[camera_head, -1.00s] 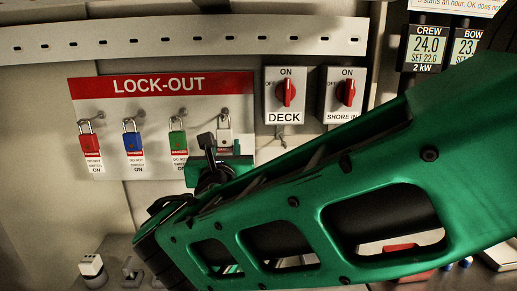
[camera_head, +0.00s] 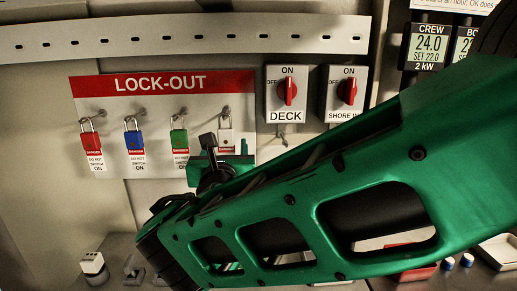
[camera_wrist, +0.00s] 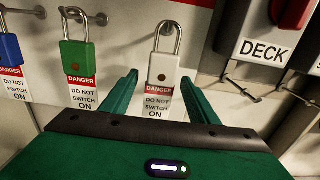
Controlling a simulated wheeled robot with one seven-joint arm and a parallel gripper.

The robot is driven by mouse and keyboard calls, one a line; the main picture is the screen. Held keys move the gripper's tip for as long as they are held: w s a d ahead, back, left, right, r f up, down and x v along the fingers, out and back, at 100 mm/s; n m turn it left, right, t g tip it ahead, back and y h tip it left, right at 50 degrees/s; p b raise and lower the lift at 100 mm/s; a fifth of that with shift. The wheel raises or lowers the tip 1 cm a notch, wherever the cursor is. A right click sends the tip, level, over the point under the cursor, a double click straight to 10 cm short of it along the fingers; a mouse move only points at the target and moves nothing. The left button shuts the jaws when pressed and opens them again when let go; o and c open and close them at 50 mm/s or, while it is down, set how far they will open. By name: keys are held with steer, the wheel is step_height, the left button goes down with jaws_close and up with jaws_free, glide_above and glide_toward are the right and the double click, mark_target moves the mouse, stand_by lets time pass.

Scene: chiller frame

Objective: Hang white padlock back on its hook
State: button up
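The white padlock (camera_head: 225,138) is upright at the rightmost hook of the LOCK-OUT board (camera_head: 140,82). In the wrist view the white padlock (camera_wrist: 163,69) has its shackle up at the hook (camera_wrist: 178,20) and appears to hang from it. My gripper (camera_wrist: 160,78) is open, one green finger on each side of the padlock's lower body, with visible gaps to both sides. In the head view my gripper (camera_head: 232,160) is just below the padlock, and its wrist partly hides the padlock's tag.
Red (camera_head: 88,142), blue (camera_head: 134,140) and green (camera_head: 179,138) padlocks hang to the left, each with a danger tag. The DECK switch (camera_head: 287,95) and SHORE switch (camera_head: 346,95) are to the right. Small items lie on the bench below.

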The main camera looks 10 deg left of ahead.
steer(key=v, duration=1)
steer(key=w+d+f+m+g+h, duration=0.2)
steer(key=w+d+f+m+h, duration=0.25)
steer(key=d, duration=0.45)
steer(key=w+d+f+m+g+h, duration=0.1)
steer(key=w+d+f+m+g, duration=0.15)
steer(key=w+d+m, duration=0.5)
steer(key=s+d+f+m+g, duration=0.1)
steer(key=d+f+m+g, duration=0.15)
steer(key=d+m, duration=0.5)
steer(key=d+f+m+g, duration=0.1)
steer(key=d+f+m, duration=0.3)
steer(key=d, duration=0.6)
steer(key=s+d+f+m+g, duration=0.2)
steer(key=s+d+m+g, duration=0.1)
steer(key=s+d+m, duration=0.4)
steer(key=s+d+f+m+g+y, duration=0.1)
steer(key=s+d+f+m+g, duration=0.1)
steer(key=s+d+m, duration=0.5)
steer(key=s+d+f+m+g, duration=0.2)
steer(key=s+d+m+g, duration=0.2)
steer(key=s, duration=1.2)
steer(key=d+m, duration=0.3)
steer(key=d, duration=0.2)
steer(key=shift+d+m+g, duration=0.15)
steer(key=shift+m+g, duration=0.15)
steer(key=shift+m, duration=0.05)
